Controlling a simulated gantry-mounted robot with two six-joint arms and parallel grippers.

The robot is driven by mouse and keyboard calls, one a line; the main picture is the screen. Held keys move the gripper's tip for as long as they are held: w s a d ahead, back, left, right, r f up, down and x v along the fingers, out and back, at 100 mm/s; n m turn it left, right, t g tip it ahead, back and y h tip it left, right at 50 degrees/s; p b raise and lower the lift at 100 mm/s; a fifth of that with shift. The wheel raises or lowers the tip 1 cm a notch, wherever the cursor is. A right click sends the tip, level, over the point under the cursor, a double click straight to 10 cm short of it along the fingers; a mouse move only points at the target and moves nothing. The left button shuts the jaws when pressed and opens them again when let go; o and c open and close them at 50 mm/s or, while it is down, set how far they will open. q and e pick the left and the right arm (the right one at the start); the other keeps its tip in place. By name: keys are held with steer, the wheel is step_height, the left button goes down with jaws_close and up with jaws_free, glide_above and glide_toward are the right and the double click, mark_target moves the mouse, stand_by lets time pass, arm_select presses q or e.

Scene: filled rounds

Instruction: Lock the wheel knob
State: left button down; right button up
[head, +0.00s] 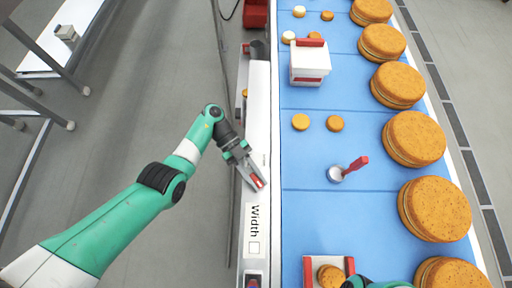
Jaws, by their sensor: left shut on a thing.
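My left gripper (256,179) reaches in from the left over the white rail beside the blue belt. It is shut on a small red lever (257,182), which shows between its fingertips. The lever seems to be the lock of the wheel knob; the gripper hides the rest of it, so I cannot tell its exact set. My right gripper is not seen; only a bit of my green right arm shows at the bottom edge.
The white rail (255,222) carries a "Width" label. Several large round filled biscuits (413,138) line the right of the blue belt (310,215). A grey post with a red handle (338,173) and a white box (310,64) stand on the belt. Grey floor lies at left.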

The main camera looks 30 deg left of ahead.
arm_select(q)
steer(key=shift+f+m+g+y+b, duration=0.25)
steer(key=shift+m+g+y+b, duration=0.15)
steer(key=shift+m+g+b, duration=0.35)
steer(key=shift+r+m+g+b, duration=0.15)
steer(key=shift+m+g+b, duration=0.1)
steer(key=shift+g+b, duration=0.1)
steer(key=shift+r, duration=0.1)
steer(key=c, duration=0.7)
jaws_free()
steer(key=shift+a, duration=0.1)
